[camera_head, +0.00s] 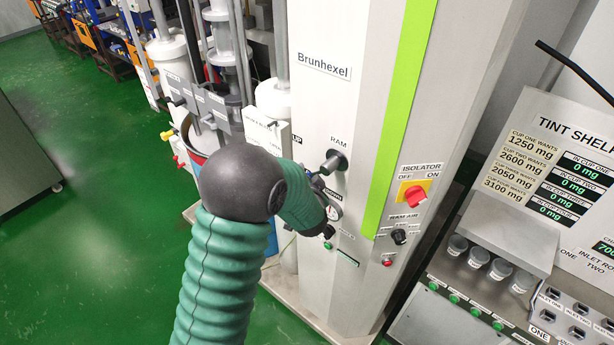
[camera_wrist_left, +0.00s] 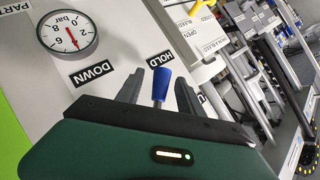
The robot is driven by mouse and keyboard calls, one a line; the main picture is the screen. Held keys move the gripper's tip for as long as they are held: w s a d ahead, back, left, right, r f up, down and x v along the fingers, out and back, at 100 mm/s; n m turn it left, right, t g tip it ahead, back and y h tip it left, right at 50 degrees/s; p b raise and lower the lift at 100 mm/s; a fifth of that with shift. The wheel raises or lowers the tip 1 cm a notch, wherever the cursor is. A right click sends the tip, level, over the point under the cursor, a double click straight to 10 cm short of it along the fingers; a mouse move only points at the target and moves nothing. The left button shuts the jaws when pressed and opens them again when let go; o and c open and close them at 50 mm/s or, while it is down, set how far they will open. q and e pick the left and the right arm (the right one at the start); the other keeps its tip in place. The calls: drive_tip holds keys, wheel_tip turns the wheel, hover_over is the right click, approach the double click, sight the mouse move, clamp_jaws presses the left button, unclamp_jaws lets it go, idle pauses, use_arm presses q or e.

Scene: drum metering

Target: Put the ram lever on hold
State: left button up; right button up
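The ram lever has a blue handle (camera_wrist_left: 161,84) and shows in the left wrist view between the two grey fingers of my left gripper (camera_wrist_left: 158,90). The fingers stand apart on either side of it, with gaps visible. The lever's exact setting is hard to tell. In the head view my left gripper (camera_head: 318,184) is at the Brunhexel column (camera_head: 325,105), largely hidden by my green arm. My right gripper is not in view.
A pressure gauge (camera_wrist_left: 67,33) sits close to the DOWN label. A red isolator switch (camera_head: 415,196) and a black ram air knob (camera_head: 399,236) are on the column's right. The tint shelf (camera_head: 565,115) stands farther right. Green floor is open at left.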

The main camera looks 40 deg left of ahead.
use_arm(q)
drive_tip(key=shift+s+d, duration=0.1)
drive_tip(key=shift+s+d+r, duration=0.15)
drive_tip(key=shift+s+d, duration=0.05)
drive_tip(key=shift+s, duration=0.05)
drive_tip(key=b+v, duration=0.4)
drive_tip(key=v, duration=1.1)
drive_tip(key=shift+s+d, duration=0.3)
drive_tip(key=shift+a+r, duration=0.1)
drive_tip(key=shift+a, duration=0.05)
